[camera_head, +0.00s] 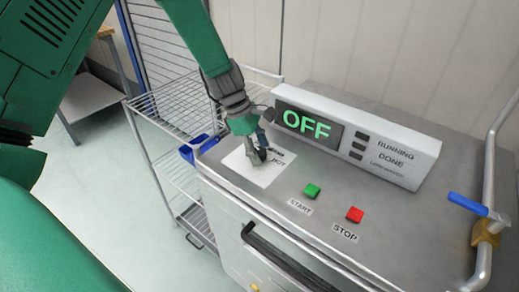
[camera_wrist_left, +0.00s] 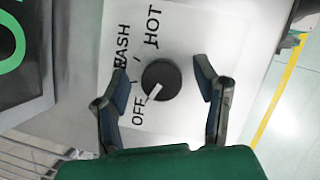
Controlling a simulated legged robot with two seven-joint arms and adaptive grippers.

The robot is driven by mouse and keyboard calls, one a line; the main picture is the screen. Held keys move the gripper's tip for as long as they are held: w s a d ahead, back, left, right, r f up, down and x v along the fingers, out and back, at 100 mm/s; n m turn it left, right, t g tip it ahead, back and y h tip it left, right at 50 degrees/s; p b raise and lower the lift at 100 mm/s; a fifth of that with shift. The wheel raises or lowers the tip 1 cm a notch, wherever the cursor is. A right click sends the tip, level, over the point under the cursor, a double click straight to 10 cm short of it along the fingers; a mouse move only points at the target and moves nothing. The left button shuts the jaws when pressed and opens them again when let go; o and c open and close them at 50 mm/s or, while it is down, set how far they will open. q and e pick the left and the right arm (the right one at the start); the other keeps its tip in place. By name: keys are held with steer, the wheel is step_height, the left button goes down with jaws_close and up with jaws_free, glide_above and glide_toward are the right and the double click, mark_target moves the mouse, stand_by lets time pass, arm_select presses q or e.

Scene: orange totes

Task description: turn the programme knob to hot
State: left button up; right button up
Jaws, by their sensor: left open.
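The programme knob (camera_wrist_left: 161,81) is a round black dial with a white pointer line, on a white label plate (camera_head: 249,168). In the left wrist view the pointer is toward the word OFF; WASH and HOT are printed farther round the dial. My left gripper (camera_head: 259,150) is over the knob in the head view and mostly hides the plate's lettering. In the left wrist view the left gripper (camera_wrist_left: 165,88) is open, with one finger on each side of the knob and a gap to both. My right gripper is not in view.
A display (camera_head: 308,127) on the machine reads OFF, beside status lamps. A green START button (camera_head: 312,190) and a red STOP button (camera_head: 355,214) are to the right of the knob. A blue-handled pipe valve (camera_head: 468,204) stands at the right; a wire rack (camera_head: 172,104) stands at the left.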

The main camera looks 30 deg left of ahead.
arm_select(q)
steer(key=c, duration=1.2)
steer(key=shift+o, duration=0.3)
steer(key=shift+a, duration=0.1)
